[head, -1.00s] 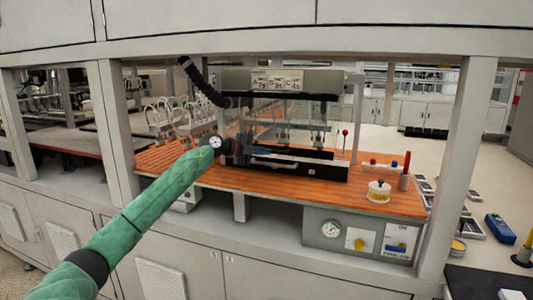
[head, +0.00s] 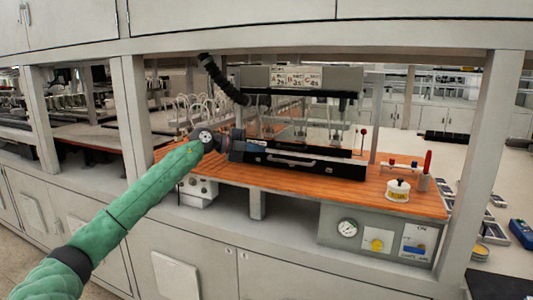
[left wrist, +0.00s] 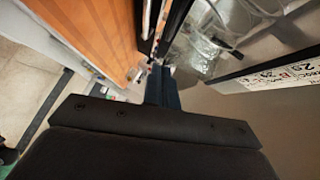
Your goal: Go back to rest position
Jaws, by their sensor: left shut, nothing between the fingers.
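My left arm, in a green sleeve, reaches in from the left in the head view. Its gripper (head: 238,149) is at the left end of the black-framed machine (head: 312,162) on the orange wooden bench top (head: 387,200). In the left wrist view, the left gripper's fingers (left wrist: 162,82) are shut together with nothing between them. The bench top (left wrist: 95,28) shows at upper left there, and the machine's clear and dark parts at upper right. I cannot tell whether the gripper touches the machine. My right gripper is not in view.
A white round pot (head: 398,190) and a red-handled tool (head: 427,163) stand at the bench's right. A panel with a gauge (head: 347,228) is below. Grey posts (head: 470,170) frame the opening.

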